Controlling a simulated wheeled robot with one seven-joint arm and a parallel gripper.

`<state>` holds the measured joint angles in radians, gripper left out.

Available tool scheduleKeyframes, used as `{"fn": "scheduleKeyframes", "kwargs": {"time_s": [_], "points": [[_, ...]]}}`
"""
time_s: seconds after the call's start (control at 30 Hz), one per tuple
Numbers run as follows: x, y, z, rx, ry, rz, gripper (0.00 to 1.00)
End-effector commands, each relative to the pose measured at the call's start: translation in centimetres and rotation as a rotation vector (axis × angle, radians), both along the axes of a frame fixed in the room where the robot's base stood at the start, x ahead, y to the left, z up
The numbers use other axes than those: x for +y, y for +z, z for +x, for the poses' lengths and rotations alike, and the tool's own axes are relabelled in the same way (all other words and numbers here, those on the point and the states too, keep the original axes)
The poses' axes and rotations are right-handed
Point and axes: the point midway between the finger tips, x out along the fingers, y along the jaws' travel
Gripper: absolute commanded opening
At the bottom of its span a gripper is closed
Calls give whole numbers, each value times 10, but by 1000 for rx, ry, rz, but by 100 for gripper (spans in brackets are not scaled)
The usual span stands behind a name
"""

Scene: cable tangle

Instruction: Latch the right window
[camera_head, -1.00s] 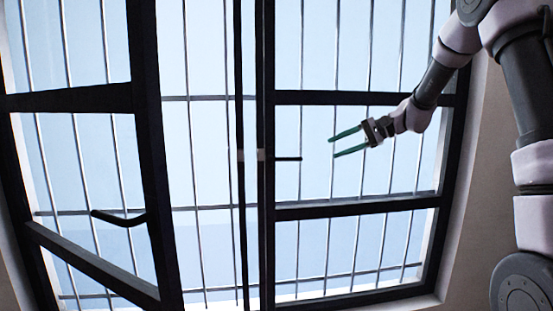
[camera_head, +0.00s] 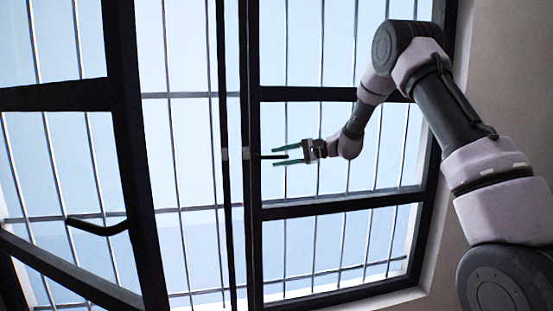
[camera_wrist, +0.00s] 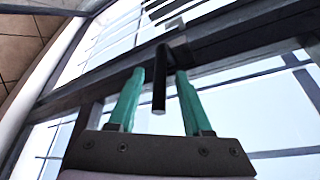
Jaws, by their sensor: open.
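The right window (camera_head: 330,205) has a dark frame and stands at the right of the opening in the head view. Its black handle (camera_head: 271,156) sticks out to the right from the frame's left stile. In the wrist view the handle (camera_wrist: 160,82) lies between my two green fingers, with a visible gap on each side. My gripper (camera_head: 277,157) is open and its fingertips are around the handle's end. Whether a finger touches the handle cannot be told. The handle's grey mount (camera_wrist: 177,38) shows beyond the fingertips.
The left window (camera_head: 130,150) stands swung inward with its own black handle (camera_head: 97,227). Thin vertical bars (camera_head: 178,150) run behind the opening. A plain wall (camera_head: 500,70) is at the right, behind my arm.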

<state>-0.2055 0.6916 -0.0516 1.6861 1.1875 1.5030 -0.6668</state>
Motion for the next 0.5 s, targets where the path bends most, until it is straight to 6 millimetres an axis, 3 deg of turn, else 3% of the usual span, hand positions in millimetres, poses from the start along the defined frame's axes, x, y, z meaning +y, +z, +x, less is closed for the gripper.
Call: {"fn": "scheduleKeyframes", "kwargs": {"time_s": [0.13,0.43,0.47,0.5], "points": [[11,-2,1,0,0,0,50],[13,-2,1,0,-1,1,50],[13,-2,1,0,-1,1,42],[13,-2,1,0,0,0,27]]}}
